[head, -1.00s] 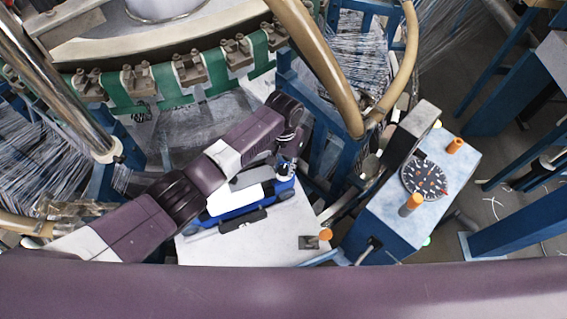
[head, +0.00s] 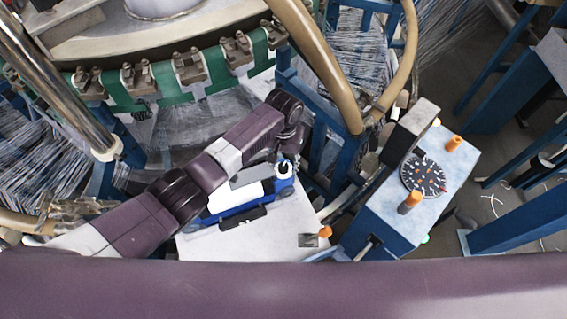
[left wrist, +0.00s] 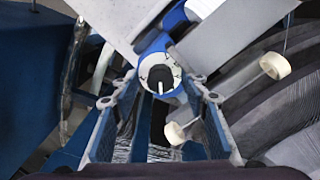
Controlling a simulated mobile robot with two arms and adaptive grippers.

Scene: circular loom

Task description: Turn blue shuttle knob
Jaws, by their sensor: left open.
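The blue shuttle (head: 247,207) with a white top lies on a pale plate. Its knob (head: 285,168), a round white end with a dark centre, sits at its right end. My left gripper (head: 275,153) is close beside the knob, mostly hidden under my wrist in the head view. In the left wrist view the two fingers of the left gripper (left wrist: 160,100) stand wide apart with nothing held. The blue-rimmed knob (left wrist: 159,78) with its dark slot shows between and just beyond the fingertips. My right gripper is not in view.
A blue control box (head: 385,222) with a dial (head: 424,177) and orange knobs stands to the right. A tan curved tube (head: 322,70) rises close to my wrist. The green loom ring (head: 160,82) is behind the arm. The pale plate (head: 265,245) has bare space in front of the shuttle.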

